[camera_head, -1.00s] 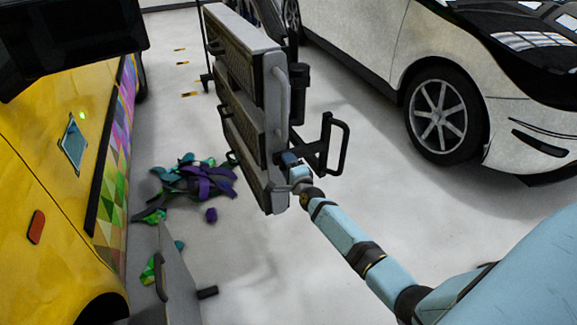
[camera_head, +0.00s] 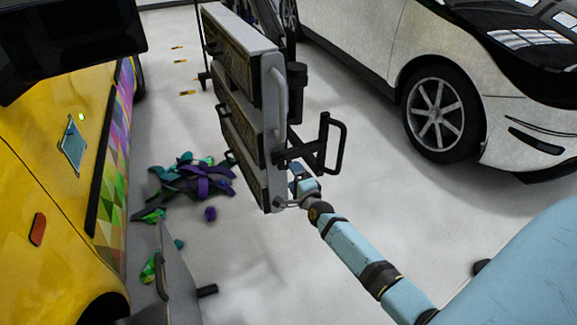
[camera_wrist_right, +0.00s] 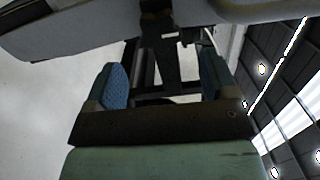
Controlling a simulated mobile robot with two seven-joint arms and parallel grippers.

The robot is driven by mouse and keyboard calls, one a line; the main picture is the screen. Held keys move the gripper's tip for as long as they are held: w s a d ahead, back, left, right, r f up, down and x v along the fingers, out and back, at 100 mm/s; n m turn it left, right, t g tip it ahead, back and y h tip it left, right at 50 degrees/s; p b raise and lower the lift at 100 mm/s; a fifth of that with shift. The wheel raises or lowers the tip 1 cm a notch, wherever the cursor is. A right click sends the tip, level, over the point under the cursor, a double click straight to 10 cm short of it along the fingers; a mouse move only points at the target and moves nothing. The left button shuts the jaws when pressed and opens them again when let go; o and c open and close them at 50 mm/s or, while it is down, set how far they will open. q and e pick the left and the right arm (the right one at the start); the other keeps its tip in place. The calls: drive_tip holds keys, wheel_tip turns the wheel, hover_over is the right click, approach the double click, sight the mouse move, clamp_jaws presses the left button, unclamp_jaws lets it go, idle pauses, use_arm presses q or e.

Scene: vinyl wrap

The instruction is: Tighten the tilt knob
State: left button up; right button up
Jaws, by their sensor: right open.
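A tall lamp panel (camera_head: 272,85) with several dark sections stands in the middle of the head view, with a black bracket and looped handle (camera_head: 333,145) on its right side. My right gripper (camera_head: 298,183) is just below that bracket, by the panel's lower right edge. In the right wrist view its two blue-padded fingers (camera_wrist_right: 163,82) are open, with dark bracket parts (camera_wrist_right: 165,50) showing beyond and between them. I see no grip on anything. I cannot tell which dark part is the tilt knob. My left gripper is not in view.
A yellow car (camera_head: 45,190) with a patterned wrap stands close on the left. A white car (camera_head: 390,60) stands at the back right. Crumpled coloured vinyl scraps (camera_head: 190,182) lie on the floor left of the panel.

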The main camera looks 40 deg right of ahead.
drive_tip(key=s+a, duration=0.1)
drive_tip(key=s, duration=0.6)
drive_tip(key=shift+s+a+p, duration=0.15)
drive_tip(key=shift+s+p, duration=0.1)
drive_tip(key=shift+p, duration=0.15)
